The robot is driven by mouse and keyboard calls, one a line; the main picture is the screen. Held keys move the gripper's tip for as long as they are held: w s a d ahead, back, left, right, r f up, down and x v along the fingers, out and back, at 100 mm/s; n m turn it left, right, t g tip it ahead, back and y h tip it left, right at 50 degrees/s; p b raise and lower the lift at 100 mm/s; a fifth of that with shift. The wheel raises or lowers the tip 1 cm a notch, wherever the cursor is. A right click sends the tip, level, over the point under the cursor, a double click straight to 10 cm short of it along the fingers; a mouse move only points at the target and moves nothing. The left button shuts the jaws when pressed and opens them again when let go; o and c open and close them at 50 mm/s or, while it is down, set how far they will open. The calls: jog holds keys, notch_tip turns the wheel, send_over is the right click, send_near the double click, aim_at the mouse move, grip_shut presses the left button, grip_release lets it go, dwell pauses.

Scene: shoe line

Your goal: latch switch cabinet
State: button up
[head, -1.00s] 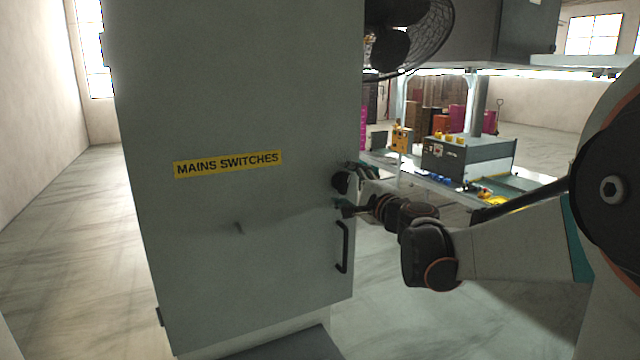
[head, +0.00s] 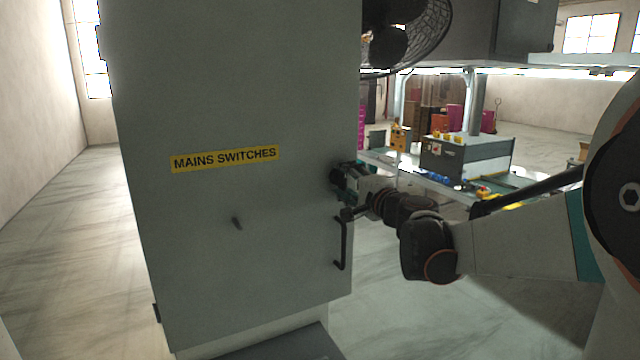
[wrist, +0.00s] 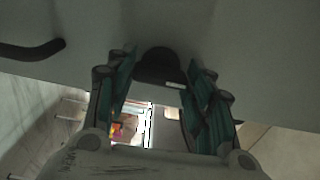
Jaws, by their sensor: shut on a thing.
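The grey switch cabinet (head: 225,220) fills the left and middle of the head view, its door flush with the body as far as I can see. A yellow "MAINS SWITCHES" label (head: 225,158) is on the door. A black bar handle (head: 342,245) is low at the door's right edge and also shows in the wrist view (wrist: 35,50). My gripper (head: 345,180) is at the door's right edge, just above the handle. In the wrist view a round black latch knob (wrist: 158,66) sits between the green fingers of my gripper (wrist: 160,85), which are shut on it.
A caged fan (head: 405,35) hangs by the cabinet's upper right. A work line with a grey box (head: 468,158) and coloured items stands behind my arm. A dark step (head: 265,345) lies at the cabinet's foot. Open floor (head: 60,250) lies left.

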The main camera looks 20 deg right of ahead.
jog(key=o, duration=1.1)
jog(key=shift+c, duration=0.2)
jog(key=shift+m, duration=0.3)
